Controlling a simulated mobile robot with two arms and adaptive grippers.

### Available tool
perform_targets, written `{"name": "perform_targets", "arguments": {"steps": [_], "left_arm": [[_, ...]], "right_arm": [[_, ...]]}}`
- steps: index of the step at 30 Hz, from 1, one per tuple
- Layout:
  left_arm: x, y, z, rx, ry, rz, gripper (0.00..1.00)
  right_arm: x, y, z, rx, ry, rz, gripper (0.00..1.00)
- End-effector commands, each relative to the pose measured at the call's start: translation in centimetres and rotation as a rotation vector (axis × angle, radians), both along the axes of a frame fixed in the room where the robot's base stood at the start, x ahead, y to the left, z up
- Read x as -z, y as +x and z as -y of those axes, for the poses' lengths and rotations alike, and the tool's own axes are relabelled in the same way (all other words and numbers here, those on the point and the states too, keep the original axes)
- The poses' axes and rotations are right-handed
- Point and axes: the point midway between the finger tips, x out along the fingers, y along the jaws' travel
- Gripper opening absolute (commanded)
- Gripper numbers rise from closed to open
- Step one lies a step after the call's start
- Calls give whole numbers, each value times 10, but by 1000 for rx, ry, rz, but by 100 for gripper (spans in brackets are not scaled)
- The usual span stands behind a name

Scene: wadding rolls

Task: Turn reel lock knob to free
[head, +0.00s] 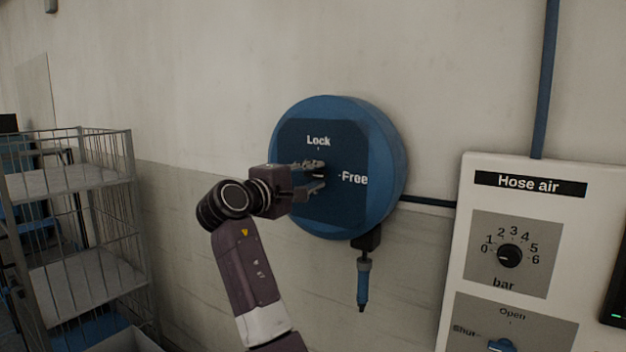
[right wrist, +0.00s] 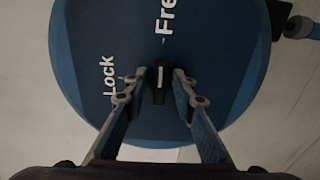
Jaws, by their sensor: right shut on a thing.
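The round blue reel (head: 392,160) is on the wall, with a dark blue face marked "Lock" at the top and "Free" at the right. My right gripper (head: 320,174) reaches its middle from the left. In the right wrist view, the small black lock knob (right wrist: 160,94) with a white line sits between the fingers of my right gripper (right wrist: 160,82), which is shut on it. The white line runs toward the "Free" word there. In the head view the fingers mostly hide the knob. My left gripper is out of view.
A blue-tipped hose end (head: 363,284) hangs below the reel. A white panel (head: 455,265) with a "Hose air" dial (head: 510,256) and an Open/Shut knob (head: 501,345) is at right. A wire cage trolley (head: 133,230) stands at left.

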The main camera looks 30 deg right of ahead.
Motion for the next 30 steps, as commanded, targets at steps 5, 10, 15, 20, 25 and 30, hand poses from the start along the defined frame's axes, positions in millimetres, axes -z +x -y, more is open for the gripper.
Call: {"name": "perform_targets", "arguments": {"steps": [5,10,15,20,25,30], "left_arm": [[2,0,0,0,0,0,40],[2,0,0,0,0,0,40],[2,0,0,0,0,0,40],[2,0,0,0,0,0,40],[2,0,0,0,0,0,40],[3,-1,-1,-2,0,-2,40]], "right_arm": [[2,0,0,1,16,34,0],[2,0,0,1,22,45,0],[2,0,0,1,22,45,0],[2,0,0,1,22,45,26],[2,0,0,0,21,45,30],[1,0,-1,0,20,45,30]]}}
